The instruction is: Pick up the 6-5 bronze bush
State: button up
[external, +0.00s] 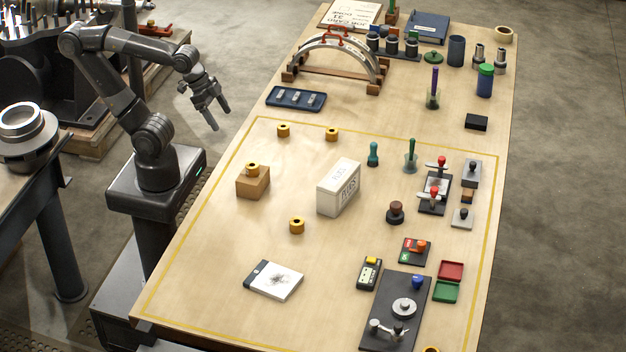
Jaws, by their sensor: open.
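Several similar bronze bushes show in the external view, and I cannot read any marking that tells which is the 6-5 one. One bush (283,130) and another bush (332,134) sit on the far part of the yellow-outlined area. A third bush (252,169) rests on top of a brown block (253,187). Another bush (297,226) sits on the table in front of the white box. A bronze-coloured piece (432,349) is cut off at the bottom edge. My gripper (217,122) is open and empty, raised left of the bushes, apart from all of them.
A white lettered box (338,188) stands mid-table between bushes. A blue tray (296,98) and an arched casing half on a wooden stand (333,62) lie beyond. A notepad (273,280) lies in front. Tools and fixtures crowd the right side. The near-left tabletop is clear.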

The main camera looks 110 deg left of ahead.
jog(key=shift+c, duration=0.8)
jog(key=shift+d+r, duration=0.15)
jog(key=shift+d, duration=0.2)
jog(key=shift+c, duration=0.8)
jog(key=m+g, duration=0.6)
send_over(297, 221)
notch_tip(297, 221, down, 8)
jog(key=f, duration=0.4)
jog(key=shift+s+d+f, duration=0.25)
jog(key=shift+d+f, duration=0.1)
jog(key=shift+f, duration=0.05)
jog(key=shift+w+d+f, duration=0.1)
jog(key=shift+w+f, duration=0.1)
jog(key=shift+f, duration=1.15)
jog(key=shift+w+d+f, duration=0.1)
jog(key=shift+w+f, duration=0.05)
jog(key=shift+f, duration=1.2)
